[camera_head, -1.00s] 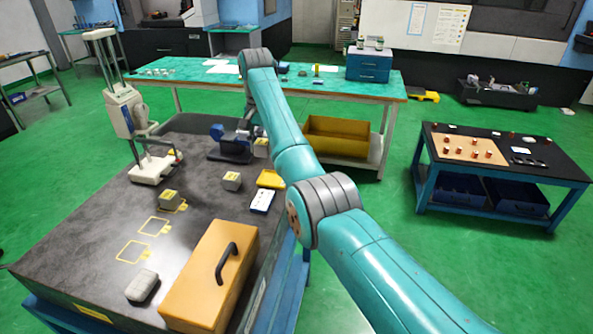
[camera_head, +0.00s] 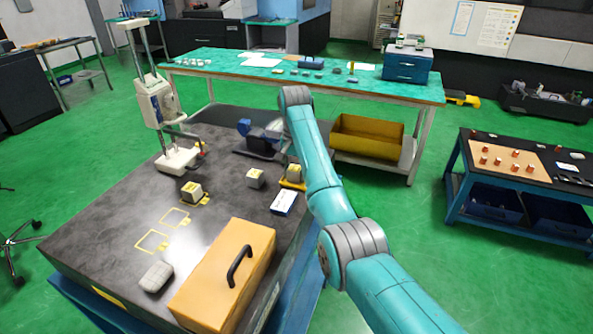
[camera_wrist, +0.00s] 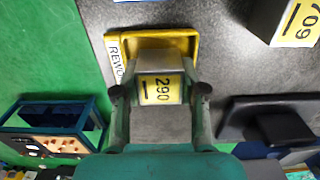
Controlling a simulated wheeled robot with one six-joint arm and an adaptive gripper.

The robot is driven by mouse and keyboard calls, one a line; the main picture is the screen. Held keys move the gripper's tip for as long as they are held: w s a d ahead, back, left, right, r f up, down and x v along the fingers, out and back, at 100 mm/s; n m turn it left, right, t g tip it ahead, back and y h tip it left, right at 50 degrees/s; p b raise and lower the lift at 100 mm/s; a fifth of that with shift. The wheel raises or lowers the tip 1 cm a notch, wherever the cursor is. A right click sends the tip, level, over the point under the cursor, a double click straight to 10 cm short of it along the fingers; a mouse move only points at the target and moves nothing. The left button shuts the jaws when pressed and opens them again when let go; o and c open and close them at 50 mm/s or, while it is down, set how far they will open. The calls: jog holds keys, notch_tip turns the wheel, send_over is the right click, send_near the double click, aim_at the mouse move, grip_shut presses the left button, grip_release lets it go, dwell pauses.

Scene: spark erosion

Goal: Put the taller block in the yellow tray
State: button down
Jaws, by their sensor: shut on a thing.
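My gripper (camera_wrist: 160,92) is shut on a grey block with a yellow label (camera_wrist: 161,89) reading 290. In the wrist view the held block is over the yellow tray (camera_wrist: 150,42), whose side is marked REWORK. I cannot tell whether it touches the tray's floor. In the head view the held block (camera_head: 294,172) shows above the tray (camera_head: 291,186), and my arm hides most of the gripper. A second labelled block (camera_head: 256,178) stands left of the tray, and its corner may be the block at the wrist view's top right (camera_wrist: 290,20).
A third labelled block (camera_head: 191,191) stands at a yellow floor outline on the dark table (camera_head: 120,235). An orange case (camera_head: 225,280) and a grey rounded block (camera_head: 156,277) are nearer. A blue-grey device (camera_head: 258,140) stands behind.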

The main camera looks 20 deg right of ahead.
jog(key=shift+f, duration=0.15)
jog(key=c, duration=0.7)
grip_release()
jog(key=shift+o, duration=0.2)
